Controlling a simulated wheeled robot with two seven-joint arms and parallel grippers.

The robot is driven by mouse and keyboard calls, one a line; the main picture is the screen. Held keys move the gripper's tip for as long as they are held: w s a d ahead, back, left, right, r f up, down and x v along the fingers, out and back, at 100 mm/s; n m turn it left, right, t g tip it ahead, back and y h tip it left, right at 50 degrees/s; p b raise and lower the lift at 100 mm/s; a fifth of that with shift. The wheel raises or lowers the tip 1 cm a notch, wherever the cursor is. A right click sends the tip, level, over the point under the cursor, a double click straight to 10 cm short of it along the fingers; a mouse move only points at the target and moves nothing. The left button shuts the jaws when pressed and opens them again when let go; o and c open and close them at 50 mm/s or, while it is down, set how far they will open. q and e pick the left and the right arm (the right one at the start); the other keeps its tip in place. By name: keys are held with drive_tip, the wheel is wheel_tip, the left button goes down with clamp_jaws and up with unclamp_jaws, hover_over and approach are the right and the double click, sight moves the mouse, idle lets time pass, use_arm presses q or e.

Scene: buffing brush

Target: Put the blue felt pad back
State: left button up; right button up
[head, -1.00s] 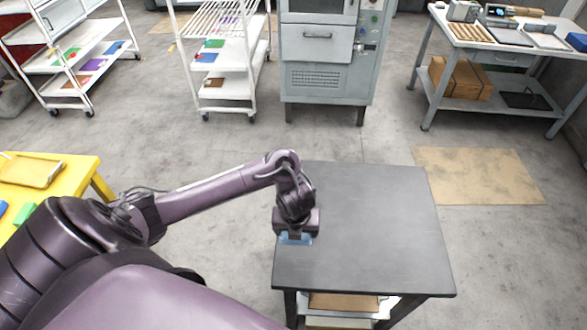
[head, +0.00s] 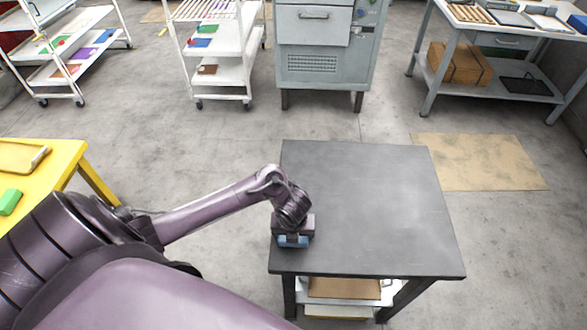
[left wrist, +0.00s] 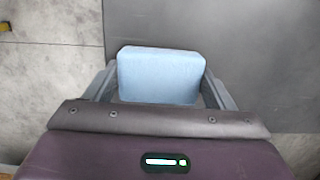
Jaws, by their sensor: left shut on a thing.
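The blue felt pad (head: 293,241) is at the left edge of the grey-topped table, below my left gripper (head: 293,236). In the left wrist view the pad (left wrist: 160,75) sits between the two fingers of my left gripper (left wrist: 160,88), which is shut on it. Whether the pad touches the table top is hard to tell. My right gripper is not in view.
The rest of the grey table (head: 370,210) is bare. A yellow table (head: 65,160) at the left holds a green block (head: 10,201) and a yellow tray (head: 20,157). White racks (head: 225,70), a grey cabinet (head: 320,65) and a workbench (head: 500,75) stand behind.

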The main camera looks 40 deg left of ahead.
use_arm(q)
drive_tip(key=o, duration=0.5)
drive_tip(key=shift+f, duration=0.1)
drive_tip(key=o, duration=0.5)
drive_tip(key=r+p, duration=0.2)
drive_tip(key=r, duration=0.2)
drive_tip(key=s+r+p, duration=0.1)
drive_tip(key=r+p, duration=0.1)
drive_tip(key=r, duration=0.2)
drive_tip(key=d+r+p, duration=0.1)
drive_tip(key=r+p, duration=0.2)
drive_tip(key=r, duration=0.1)
drive_tip(key=shift+s+r, duration=0.15)
drive_tip(key=shift+s, duration=0.1)
